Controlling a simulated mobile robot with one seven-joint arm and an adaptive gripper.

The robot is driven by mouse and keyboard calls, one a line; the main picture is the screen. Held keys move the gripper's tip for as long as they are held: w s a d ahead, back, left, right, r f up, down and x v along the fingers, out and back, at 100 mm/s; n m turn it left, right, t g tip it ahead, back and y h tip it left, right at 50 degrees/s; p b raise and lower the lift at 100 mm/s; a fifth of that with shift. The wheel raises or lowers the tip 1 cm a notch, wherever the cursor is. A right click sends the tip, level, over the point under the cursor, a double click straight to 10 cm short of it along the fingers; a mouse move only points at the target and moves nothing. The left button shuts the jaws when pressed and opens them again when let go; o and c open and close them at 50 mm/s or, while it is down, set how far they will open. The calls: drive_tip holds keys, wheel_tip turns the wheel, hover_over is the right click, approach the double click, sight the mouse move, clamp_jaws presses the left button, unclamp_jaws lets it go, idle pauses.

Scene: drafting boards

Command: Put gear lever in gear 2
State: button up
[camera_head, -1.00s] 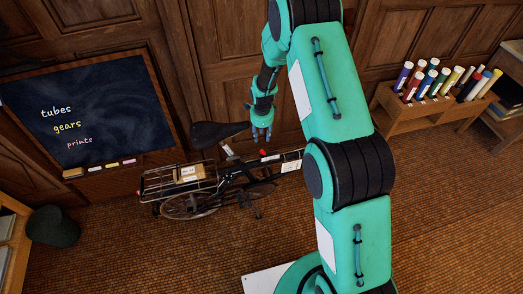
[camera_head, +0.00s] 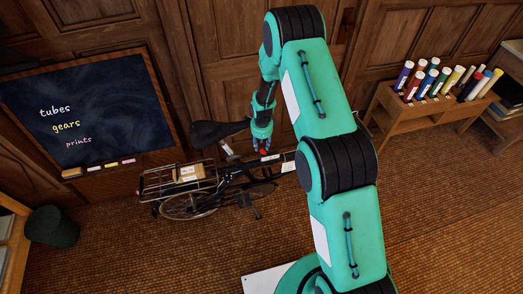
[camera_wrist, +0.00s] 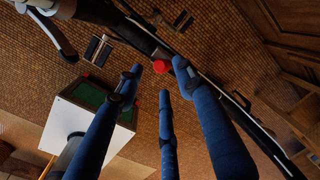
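A bicycle (camera_head: 235,187) stands by the wooden wall with a small red knob (camera_head: 263,152) on its frame, which looks like the gear lever's end. In the wrist view the red knob (camera_wrist: 161,66) shows beyond and between my fingertips. My gripper (camera_head: 263,144) is just above the knob in the head view. In the wrist view its blue fingers (camera_wrist: 160,80) are spread apart, with nothing seen held. I cannot tell whether any finger touches the knob. Gear marks and the lever's position cannot be read.
White labels (camera_head: 270,157) lie along the frame near the knob. The dark saddle (camera_head: 219,132) is close left of my gripper, and a parcel (camera_head: 190,173) sits on the rear rack. A chalkboard (camera_head: 90,115) stands left; a tube rack (camera_head: 428,103) stands right.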

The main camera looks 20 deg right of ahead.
sight(261, 150)
drive_tip(key=shift+w+f, duration=0.15)
drive_tip(key=shift+f, duration=2.1)
drive_tip(key=shift+w, duration=0.1)
clamp_jaws()
